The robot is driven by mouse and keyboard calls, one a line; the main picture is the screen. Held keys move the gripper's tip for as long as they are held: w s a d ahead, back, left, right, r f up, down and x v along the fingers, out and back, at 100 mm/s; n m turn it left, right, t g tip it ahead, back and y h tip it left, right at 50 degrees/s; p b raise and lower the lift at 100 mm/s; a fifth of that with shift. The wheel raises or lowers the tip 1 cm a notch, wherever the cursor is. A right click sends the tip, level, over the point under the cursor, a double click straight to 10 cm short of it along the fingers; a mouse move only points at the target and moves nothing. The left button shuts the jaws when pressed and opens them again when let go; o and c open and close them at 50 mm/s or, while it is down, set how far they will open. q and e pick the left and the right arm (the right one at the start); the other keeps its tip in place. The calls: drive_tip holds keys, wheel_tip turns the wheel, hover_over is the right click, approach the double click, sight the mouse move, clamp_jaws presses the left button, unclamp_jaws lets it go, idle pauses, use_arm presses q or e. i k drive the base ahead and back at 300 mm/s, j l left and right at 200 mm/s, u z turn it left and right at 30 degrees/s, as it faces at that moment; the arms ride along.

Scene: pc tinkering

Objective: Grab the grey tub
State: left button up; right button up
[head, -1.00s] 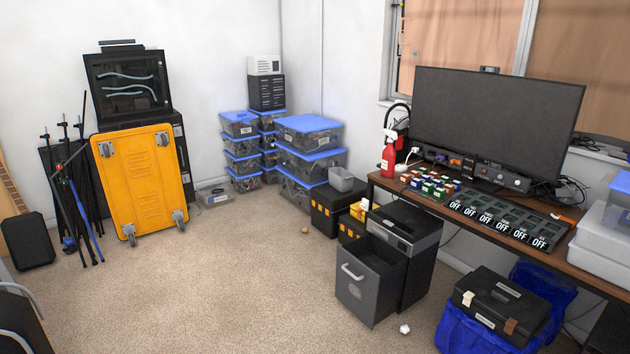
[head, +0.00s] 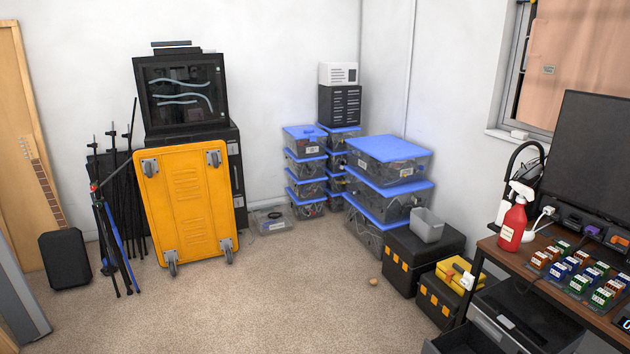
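The grey tub (head: 427,226) is a small, open-topped container. It sits upright on the lid of a black toolbox (head: 404,262) with orange latches, right of the stacked clear bins. No gripper is beside it. Neither my left nor my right gripper shows in the head view.
Clear bins with blue lids (head: 388,163) stand in stacks behind the tub. A yellow toolbox (head: 455,273) sits to its right on another black box. The desk (head: 542,262) with a red spray bottle (head: 513,221) and an open drawer (head: 463,341) stand at the right.

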sight(427, 226)
drive_tip(key=i+u, duration=0.5)
drive_tip(key=i, duration=1.9)
drive_tip(key=i+l+z, duration=0.4)
drive_tip(key=i, duration=0.2)
drive_tip(key=i+z, duration=0.4)
drive_tip(key=i, duration=0.2)
drive_tip(key=i+z, duration=0.35)
drive_tip(key=i, duration=0.3)
drive_tip(key=i+j+z, duration=0.4)
drive_tip(key=i, duration=0.2)
drive_tip(key=l, duration=0.1)
